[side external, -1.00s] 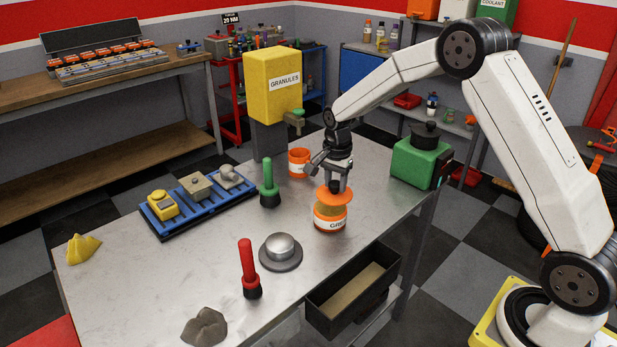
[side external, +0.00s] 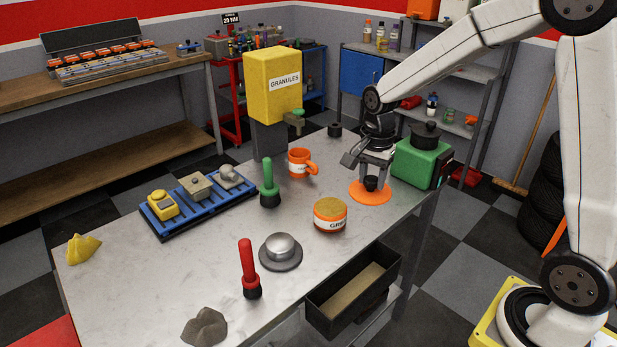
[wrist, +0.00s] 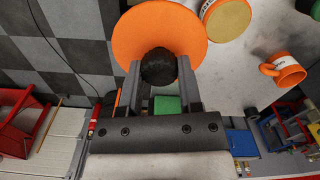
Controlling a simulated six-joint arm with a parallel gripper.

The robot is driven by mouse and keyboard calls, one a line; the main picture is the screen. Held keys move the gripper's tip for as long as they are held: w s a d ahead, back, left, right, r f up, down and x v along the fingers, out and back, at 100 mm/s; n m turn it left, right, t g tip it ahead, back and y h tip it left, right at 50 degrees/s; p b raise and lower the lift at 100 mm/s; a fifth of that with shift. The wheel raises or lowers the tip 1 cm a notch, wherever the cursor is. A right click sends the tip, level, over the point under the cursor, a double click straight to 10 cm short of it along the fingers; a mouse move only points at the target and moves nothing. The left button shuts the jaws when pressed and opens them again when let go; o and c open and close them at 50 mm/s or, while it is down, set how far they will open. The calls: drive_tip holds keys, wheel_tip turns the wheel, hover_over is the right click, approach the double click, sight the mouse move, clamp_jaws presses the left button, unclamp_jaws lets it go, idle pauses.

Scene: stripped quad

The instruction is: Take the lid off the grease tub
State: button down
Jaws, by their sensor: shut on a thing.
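The grease tub (side external: 330,216) stands upright on the metal table with its tan grease showing at the open top. It also shows in the wrist view (wrist: 227,18). The orange lid (side external: 369,194) is apart from the tub, behind it and to its right. My gripper (side external: 373,178) is shut on the lid's dark knob (wrist: 158,68). In the wrist view the orange disc (wrist: 150,28) spreads beyond the fingers. The lid is at or just above the table top; I cannot tell if it touches.
A green box (side external: 418,165) with a black pot stands close right of my gripper. An orange mug (side external: 301,162) is to the left, near the yellow granules dispenser (side external: 272,88). A silver domed disc (side external: 281,250) and red-handled tool (side external: 249,270) stand in front. The table's right edge is near.

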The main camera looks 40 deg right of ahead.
drive_tip(key=shift+s+r, duration=0.2)
drive_tip(key=shift+s, duration=0.3)
idle(0.3)
drive_tip(key=s+d+f, duration=0.4)
drive_tip(key=d+f, duration=0.1)
drive_tip(key=d, duration=0.5)
drive_tip(key=shift+m, duration=0.3)
drive_tip(key=w+d+f, duration=0.1)
drive_tip(key=w+f, duration=0.2)
drive_tip(key=w, duration=0.1)
drive_tip(key=w+d+f, duration=0.2)
drive_tip(key=w, duration=0.2)
drive_tip(key=w+d+f, duration=0.1)
drive_tip(key=w+f, duration=0.2)
drive_tip(key=shift+w+d+f, duration=0.35)
drive_tip(key=shift+w+d, duration=0.05)
drive_tip(key=shift+w+d+f, duration=0.15)
drive_tip(key=shift+w+f, duration=0.3)
drive_tip(key=shift+f, duration=0.05)
drive_tip(key=shift+w+d+f, duration=0.1)
drive_tip(key=shift+w+f, duration=0.15)
drive_tip(key=shift+f, duration=1.6)
